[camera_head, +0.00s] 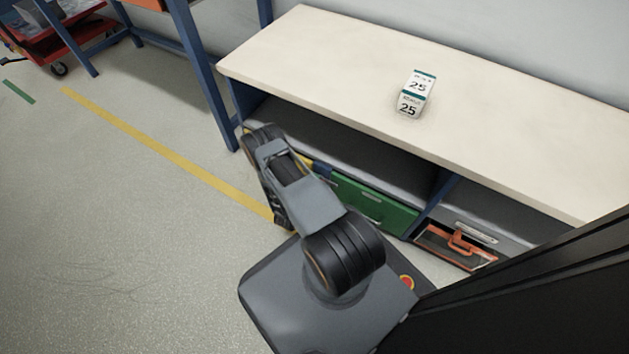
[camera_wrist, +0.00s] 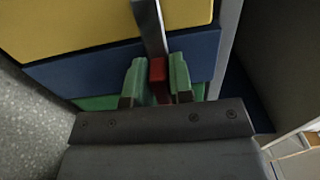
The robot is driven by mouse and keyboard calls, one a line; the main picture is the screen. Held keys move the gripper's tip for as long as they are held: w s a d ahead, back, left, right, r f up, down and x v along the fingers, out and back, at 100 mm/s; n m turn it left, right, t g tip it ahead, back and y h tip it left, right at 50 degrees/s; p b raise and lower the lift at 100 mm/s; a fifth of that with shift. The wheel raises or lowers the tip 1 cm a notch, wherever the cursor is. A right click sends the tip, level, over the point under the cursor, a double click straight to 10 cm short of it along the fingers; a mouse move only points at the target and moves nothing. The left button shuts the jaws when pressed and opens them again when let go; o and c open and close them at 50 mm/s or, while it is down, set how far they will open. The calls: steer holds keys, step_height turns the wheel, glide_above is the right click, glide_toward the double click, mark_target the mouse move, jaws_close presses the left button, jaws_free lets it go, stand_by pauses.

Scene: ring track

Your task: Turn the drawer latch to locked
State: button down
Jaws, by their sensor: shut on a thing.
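My gripper (camera_wrist: 158,66) has green fingertips on either side of a red block (camera_wrist: 157,71) and is shut on it. The red block sits at the lower end of a grey bar (camera_wrist: 149,27), which looks like the drawer latch. The bar runs nearly upright in the wrist view, across the yellow drawer (camera_wrist: 75,25) and the blue drawer (camera_wrist: 120,62). A strip of green drawer (camera_wrist: 97,103) shows below. In the head view my arm hides the gripper and the latch.
A pale worktop (camera_head: 330,62) carries a small white box marked 25 (camera_head: 413,92). Under it are a green drawer front (camera_head: 370,205) and an orange-handled bin (camera_head: 455,247). A blue table leg (camera_head: 205,70) stands at the left. Open floor with a yellow line (camera_head: 170,154) lies left.

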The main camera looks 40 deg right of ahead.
stand_by(0.6)
steer(key=c, duration=1.1)
jaws_free()
